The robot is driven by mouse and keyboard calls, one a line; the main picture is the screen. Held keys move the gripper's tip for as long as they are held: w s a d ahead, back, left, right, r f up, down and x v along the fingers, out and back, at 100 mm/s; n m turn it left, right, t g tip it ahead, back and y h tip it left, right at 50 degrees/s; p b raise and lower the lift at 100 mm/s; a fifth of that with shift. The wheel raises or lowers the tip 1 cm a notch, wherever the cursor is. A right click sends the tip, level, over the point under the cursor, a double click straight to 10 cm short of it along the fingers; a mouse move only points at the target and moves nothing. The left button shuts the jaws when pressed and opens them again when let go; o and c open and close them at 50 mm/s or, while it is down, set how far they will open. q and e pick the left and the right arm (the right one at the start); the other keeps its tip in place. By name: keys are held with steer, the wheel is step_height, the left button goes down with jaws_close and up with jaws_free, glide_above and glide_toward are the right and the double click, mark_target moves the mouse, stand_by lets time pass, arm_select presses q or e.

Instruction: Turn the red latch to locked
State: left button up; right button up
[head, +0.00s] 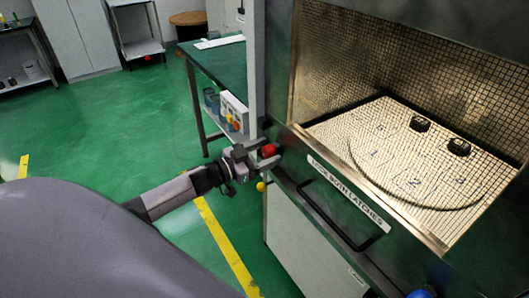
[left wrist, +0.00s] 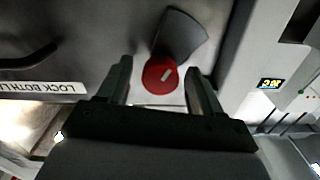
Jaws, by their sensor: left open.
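My left gripper (head: 258,158) is at the latch. In the left wrist view its two open fingers (left wrist: 160,82) stand on either side of the knob, with a visible gap on each side. My right gripper is in neither view.
The door panel bears a "LOCK BOTH LATCHES" label (head: 348,192) and a dark bar handle (head: 340,213). A blue part (head: 421,293) shows at the lower right. The chamber (head: 400,160) has a gridded floor with two dark blocks. A green-topped table (head: 215,58) stands behind.

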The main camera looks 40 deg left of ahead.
arm_select(q)
steer(key=c, duration=1.1)
steer(key=shift+o, duration=0.2)
steer(key=shift+m, duration=0.3)
steer(key=m+b, duration=0.1)
steer(key=m, duration=0.3)
steer(key=shift+f, duration=0.1)
steer(key=m+b, duration=0.1)
steer(key=m, duration=0.4)
steer(key=m+b, duration=0.2)
steer(key=m, duration=0.2)
steer(key=shift+f, duration=0.1)
steer(key=shift+d+m+b, duration=0.1)
steer(key=shift+m+b, duration=0.65)
steer(key=shift+m, duration=1.45)
